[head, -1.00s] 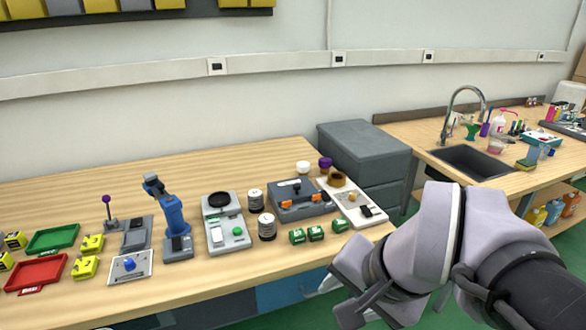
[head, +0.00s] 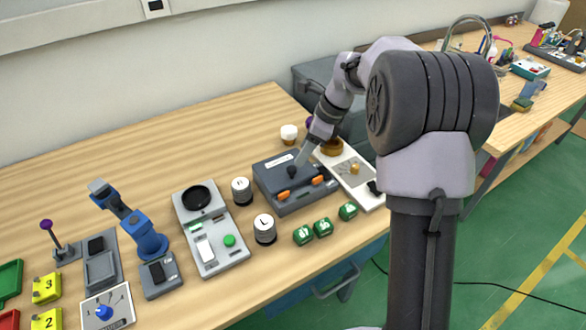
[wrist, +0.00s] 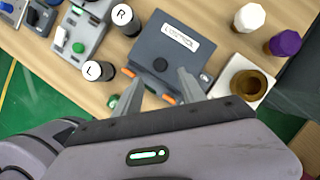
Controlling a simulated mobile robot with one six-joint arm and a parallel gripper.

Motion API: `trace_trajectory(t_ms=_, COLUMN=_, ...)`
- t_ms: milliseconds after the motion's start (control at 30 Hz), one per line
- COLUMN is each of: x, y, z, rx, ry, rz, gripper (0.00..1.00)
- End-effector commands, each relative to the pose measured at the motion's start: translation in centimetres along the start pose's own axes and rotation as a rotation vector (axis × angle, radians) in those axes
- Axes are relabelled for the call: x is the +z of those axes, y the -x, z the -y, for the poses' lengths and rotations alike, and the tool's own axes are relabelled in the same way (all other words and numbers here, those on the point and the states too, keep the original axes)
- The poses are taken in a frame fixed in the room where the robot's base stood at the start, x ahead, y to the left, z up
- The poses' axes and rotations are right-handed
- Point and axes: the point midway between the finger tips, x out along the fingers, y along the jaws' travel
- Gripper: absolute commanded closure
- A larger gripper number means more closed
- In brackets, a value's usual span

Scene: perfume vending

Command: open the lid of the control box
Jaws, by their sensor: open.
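My gripper (head: 303,158) is over the box, close to the knob. It is open and empty, with both fingers (wrist: 160,77) spread apart in the wrist view. Whether a finger touches the lid cannot be told.
Labelled canisters (head: 265,229) and a grey scale-like device (head: 210,235) stand left of the box. Several green blocks (head: 323,228) are in front. A white panel (head: 357,181) with a brown ring lies right of it. A grey cabinet (head: 312,75) stands behind.

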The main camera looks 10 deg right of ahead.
Motion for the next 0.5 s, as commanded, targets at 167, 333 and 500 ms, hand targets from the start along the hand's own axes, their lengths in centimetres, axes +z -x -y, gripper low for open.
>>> trace_trajectory(t_ms=167, x=-0.1, y=-5.0, z=-0.1, rx=0.001, ry=0.002, rz=-0.001, gripper=0.52)
trace_trajectory(t_ms=333, x=0.0, y=-7.1, z=0.0, rx=-0.001, ry=0.002, rz=0.0, gripper=0.52)
trace_trajectory(t_ms=500, x=0.1, y=-7.3, z=0.0, rx=-0.002, ry=0.002, rz=0.0, gripper=0.52)
